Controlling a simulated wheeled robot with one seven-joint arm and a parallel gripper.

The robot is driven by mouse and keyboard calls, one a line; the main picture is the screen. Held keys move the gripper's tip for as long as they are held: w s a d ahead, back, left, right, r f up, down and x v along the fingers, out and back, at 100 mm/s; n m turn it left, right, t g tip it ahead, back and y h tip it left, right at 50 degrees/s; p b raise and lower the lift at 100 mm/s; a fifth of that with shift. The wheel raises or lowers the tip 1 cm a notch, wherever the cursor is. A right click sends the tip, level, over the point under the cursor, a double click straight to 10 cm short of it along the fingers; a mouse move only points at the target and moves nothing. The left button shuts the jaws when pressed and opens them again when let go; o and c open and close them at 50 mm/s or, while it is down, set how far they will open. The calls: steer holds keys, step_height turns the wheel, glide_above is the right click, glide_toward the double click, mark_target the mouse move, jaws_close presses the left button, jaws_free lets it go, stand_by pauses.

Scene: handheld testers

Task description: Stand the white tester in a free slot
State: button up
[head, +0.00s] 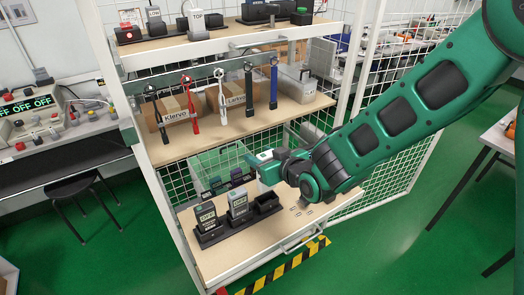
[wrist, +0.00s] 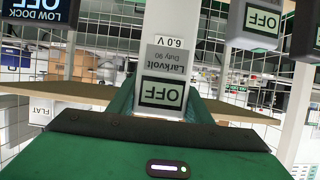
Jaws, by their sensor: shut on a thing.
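My gripper (head: 268,168) is shut on the white tester, above the lower shelf. In the wrist view the white tester (wrist: 166,62) fills the middle, its label and OFF screen upside down in the picture. The black dock (head: 212,239) stands on the lower shelf, below and left of the gripper. Two grey testers, a left one (head: 207,215) and a middle one (head: 237,202), stand upright in it. Its right slot (head: 267,202) looks empty.
The middle shelf (head: 190,147), with hanging probes and boxes, lies above. Wire mesh encloses the rack. Bare shelf (head: 325,203) shows right of the dock, with small flat items.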

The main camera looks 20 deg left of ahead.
steer(key=shift+f, duration=1.6)
steer(key=shift+d+f, duration=0.1)
steer(key=shift+f, duration=2.4)
stand_by(0.6)
steer(key=o, duration=1.3)
steer(key=shift+c, duration=0.2)
steer(key=v, duration=1)
steer(key=shift+d, duration=0.3)
steer(key=shift+r, duration=0.15)
